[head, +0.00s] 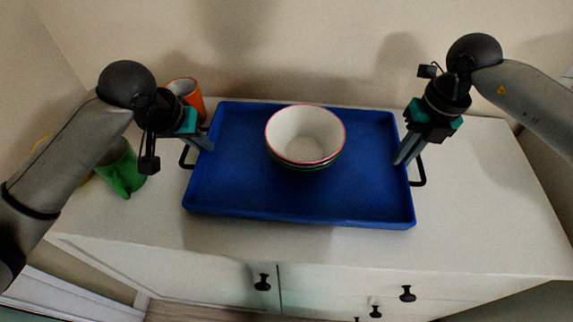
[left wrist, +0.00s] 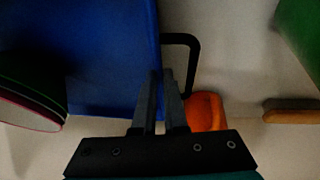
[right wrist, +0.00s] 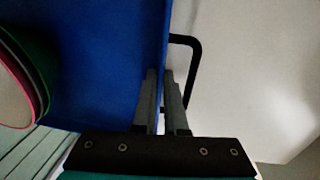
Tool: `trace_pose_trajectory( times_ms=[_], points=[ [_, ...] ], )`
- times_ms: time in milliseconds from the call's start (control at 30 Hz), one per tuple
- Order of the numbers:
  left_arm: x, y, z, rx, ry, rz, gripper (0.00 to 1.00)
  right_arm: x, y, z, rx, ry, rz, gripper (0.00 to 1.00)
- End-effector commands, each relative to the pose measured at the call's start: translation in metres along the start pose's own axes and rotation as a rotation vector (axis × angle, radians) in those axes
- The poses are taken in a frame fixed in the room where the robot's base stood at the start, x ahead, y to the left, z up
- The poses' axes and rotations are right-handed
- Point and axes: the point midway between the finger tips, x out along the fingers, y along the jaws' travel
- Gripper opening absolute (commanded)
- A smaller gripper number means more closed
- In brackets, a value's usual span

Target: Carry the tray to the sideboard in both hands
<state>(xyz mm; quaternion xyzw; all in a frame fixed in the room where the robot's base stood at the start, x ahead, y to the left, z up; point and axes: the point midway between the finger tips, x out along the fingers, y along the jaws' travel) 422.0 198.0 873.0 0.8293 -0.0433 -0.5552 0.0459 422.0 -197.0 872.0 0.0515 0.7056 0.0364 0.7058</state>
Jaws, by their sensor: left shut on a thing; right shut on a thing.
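The blue tray (head: 235,190) is level over the white sideboard top (head: 480,210); I cannot tell if it rests on it or hangs just above. A stack of bowls (head: 305,135), white inside with a pink rim, stands on the tray right of its middle, towards the back. My left gripper (head: 208,146) is shut on the tray's left wall, beside the black left handle (left wrist: 190,60). My right gripper (head: 402,160) is shut on the right wall, beside the black right handle (right wrist: 193,60). The tray also shows in both wrist views.
An orange cup (head: 188,92) stands behind my left gripper, close to the tray's back left corner. A green cup (head: 122,172) stands left of the tray, partly behind my left arm. The sideboard top is clear right of the tray. Black knobs (head: 407,293) are on its front.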

Motion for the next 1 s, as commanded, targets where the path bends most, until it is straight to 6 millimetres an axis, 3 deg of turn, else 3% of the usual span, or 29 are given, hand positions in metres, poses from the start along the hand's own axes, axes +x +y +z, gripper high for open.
trace_pose_trajectory(
  times_ms=[233, 267, 300, 533, 833, 1000],
  points=[
    [0.008, -0.001, 0.002, 0.0, 0.006, 0.001, 0.0, 0.009, -0.001, 0.001, 0.0, -0.004, 0.002, 0.0],
    [0.009, -0.001, 0.004, 0.0, 0.0, 0.0, 0.11, 0.01, -0.001, 0.0, 0.0, 0.0, 0.0, 0.11],
    [0.008, -0.001, 0.004, 0.0, 0.0, 0.0, 0.15, 0.009, -0.001, 0.0, 0.0, 0.0, 0.0, 0.15],
    [0.008, -0.001, 0.003, 0.0, 0.0, 0.0, 0.4, 0.009, -0.001, 0.0, 0.0, 0.0, 0.0, 0.4],
    [0.004, -0.001, 0.003, 0.0, 0.002, 0.0, 0.4, 0.009, -0.001, 0.0, 0.0, 0.0, 0.0, 0.4],
    [-0.019, -0.002, 0.003, 0.002, 0.004, -0.001, 0.4, 0.009, -0.001, 0.0, 0.0, 0.0, 0.0, 0.4]
  ],
)
